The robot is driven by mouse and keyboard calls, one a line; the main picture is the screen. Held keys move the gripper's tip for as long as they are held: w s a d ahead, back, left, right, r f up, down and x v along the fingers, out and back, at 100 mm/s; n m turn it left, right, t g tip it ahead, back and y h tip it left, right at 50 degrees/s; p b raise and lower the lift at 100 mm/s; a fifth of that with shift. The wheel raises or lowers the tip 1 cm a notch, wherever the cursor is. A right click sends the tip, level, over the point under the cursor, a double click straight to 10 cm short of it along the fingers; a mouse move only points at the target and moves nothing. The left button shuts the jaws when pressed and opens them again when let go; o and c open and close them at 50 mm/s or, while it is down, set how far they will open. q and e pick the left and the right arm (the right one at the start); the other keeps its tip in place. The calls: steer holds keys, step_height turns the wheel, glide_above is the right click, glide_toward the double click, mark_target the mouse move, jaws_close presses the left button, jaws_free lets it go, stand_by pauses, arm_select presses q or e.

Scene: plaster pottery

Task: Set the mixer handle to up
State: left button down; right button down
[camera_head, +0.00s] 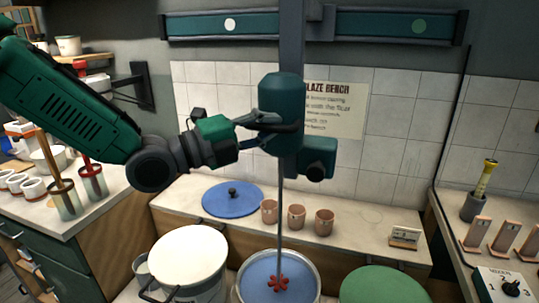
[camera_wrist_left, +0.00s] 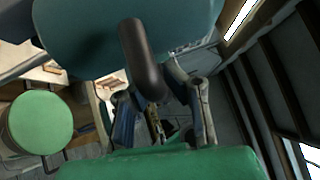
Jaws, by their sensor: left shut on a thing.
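The mixer has a teal motor housing (camera_head: 280,94) on a vertical grey column (camera_head: 292,40). Its thin shaft (camera_head: 281,210) runs down to a red impeller (camera_head: 278,283) over the blue-filled bucket (camera_head: 240,291). The mixer handle (camera_wrist_left: 142,58) is a dark rounded bar standing out from the teal housing in the left wrist view. My left gripper (camera_head: 268,122) reaches in from the left and is shut on this handle at the housing's lower part. In the wrist view its fingers (camera_wrist_left: 162,105) lie around the handle's end. My right gripper is not in view.
A white-topped bucket (camera_head: 188,258) and a green-topped one (camera_head: 382,287) flank the mixer's bucket. A blue lid (camera_head: 232,199) and terracotta cups (camera_head: 297,216) stand on the bench behind. A mixer dial box (camera_head: 507,285) is at the lower right. A teal rail (camera_head: 370,25) crosses the wall.

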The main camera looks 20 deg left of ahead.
mark_target(269, 88)
arm_select(q)
step_height(269, 88, up, 7)
steer(key=shift+s+f+p, duration=0.15)
steer(key=shift+p, duration=0.7)
steer(key=shift+d+r, duration=0.15)
steer(key=shift+r, duration=0.35)
